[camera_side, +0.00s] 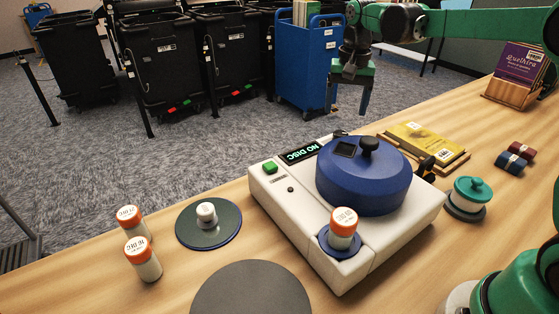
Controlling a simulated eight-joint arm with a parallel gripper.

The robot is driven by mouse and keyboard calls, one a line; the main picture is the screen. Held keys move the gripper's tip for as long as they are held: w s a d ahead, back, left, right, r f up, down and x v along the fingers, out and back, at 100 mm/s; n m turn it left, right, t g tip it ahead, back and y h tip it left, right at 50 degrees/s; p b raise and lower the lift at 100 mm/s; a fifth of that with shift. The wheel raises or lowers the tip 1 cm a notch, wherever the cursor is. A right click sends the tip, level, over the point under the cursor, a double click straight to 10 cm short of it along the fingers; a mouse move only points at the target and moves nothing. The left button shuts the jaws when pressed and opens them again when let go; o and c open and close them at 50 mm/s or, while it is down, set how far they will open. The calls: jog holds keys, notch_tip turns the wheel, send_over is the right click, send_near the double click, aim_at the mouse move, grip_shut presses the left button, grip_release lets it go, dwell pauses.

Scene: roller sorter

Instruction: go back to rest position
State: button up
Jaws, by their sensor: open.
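My gripper (349,108) hangs at the upper right of the side view, pointing down, with its two fingers apart and nothing between them. It appears above and behind the far edge of the wooden table (95,262), against the floor and a blue cart. My green arm reaches in from the right. A white machine (285,200) with a round blue lid (362,178) stands on the table below the gripper. An orange-capped bottle (342,228) stands on a blue round seat at the machine's front.
Two more orange-capped bottles (143,258) stand at the left, beside a dark disc (208,226) with a white knob. A grey round mat (250,290) lies in front. A yellow book (422,143), a teal-lidded pot (468,198) and a book stand (515,92) are at right.

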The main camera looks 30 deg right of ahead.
aim_at(367, 137)
jog(key=s+a+r+n+t, duration=0.1)
jog(key=s, duration=0.1)
jog(key=s+a+r+n, duration=0.1)
jog(key=s, duration=0.1)
jog(key=s+a+r+t+h, duration=0.1)
jog(key=s, duration=0.1)
jog(key=shift+s+a+r+n+t, duration=0.15)
jog(key=shift+a+n+t, duration=0.15)
jog(key=shift+a+n, duration=0.1)
jog(key=shift+s+a+n+t, duration=0.3)
jog(key=shift+s, duration=0.45)
jog(key=shift+s+a+n+t, duration=0.3)
jog(key=shift+s, duration=0.4)
jog(key=shift+s+a+f+n+t, duration=0.2)
jog(key=shift+s+n+t, duration=0.05)
jog(key=shift+s, duration=0.25)
jog(key=shift+s+a+f+n+t, duration=0.15)
jog(key=shift+s+f+n+t, duration=0.05)
jog(key=shift+s, duration=0.25)
jog(key=shift+s+a+f+n+t, duration=0.2)
jog(key=shift+s+n+t, duration=0.05)
jog(key=shift+s, duration=0.25)
jog(key=shift+r, duration=0.4)
